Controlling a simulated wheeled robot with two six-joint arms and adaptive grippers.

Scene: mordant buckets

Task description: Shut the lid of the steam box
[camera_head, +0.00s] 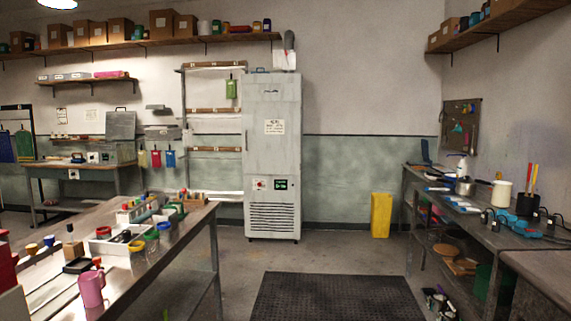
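What looks like the steam box (123,152) is a grey metal box on the bench against the far wall at the left. Its lid (121,125) appears to stand raised, upright behind the box, with a small dark handle at its top edge. The box is small and far off, so its hinge and inside cannot be made out. Neither of my grippers shows in the head view.
A long metal worktable (190,226) with cups and trays fills the left foreground. A tall grey cabinet (272,170) stands against the back wall. A dark mat (338,296) lies on open floor. A yellow floor sign (381,215) and a right-hand bench (480,222) stand beyond.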

